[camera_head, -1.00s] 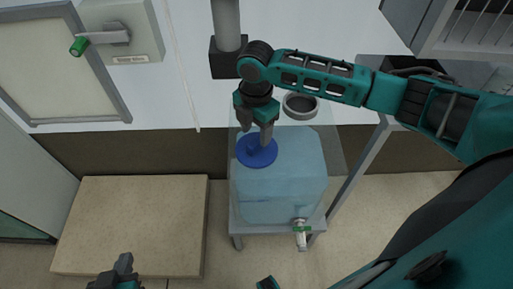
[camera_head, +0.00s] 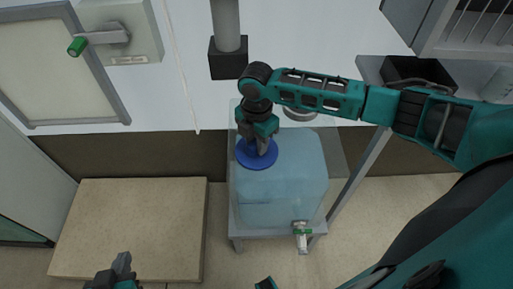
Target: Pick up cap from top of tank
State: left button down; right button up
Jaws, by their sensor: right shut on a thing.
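The blue cap (camera_head: 257,161) sits on the top of the translucent light-blue tank (camera_head: 285,185), at its upper left in the head view. My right gripper (camera_head: 258,145) is directly over the cap, shut on its raised middle grip, which the fingers partly hide. The cap appears still in place on the tank top. My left gripper (camera_head: 122,276) is at the bottom edge, well away from the cap. Only part of it shows, and its jaw opening is unclear.
The tank stands on a grey stand (camera_head: 236,229) with a green-handled tap (camera_head: 301,233) at its front. A ring-shaped fitting (camera_head: 300,112) lies behind the tank, under my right forearm. A beige slab (camera_head: 135,228) lies at the left. A grey pole (camera_head: 227,35) rises behind.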

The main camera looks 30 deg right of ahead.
grip_shut()
jog(key=shift+r, duration=0.1)
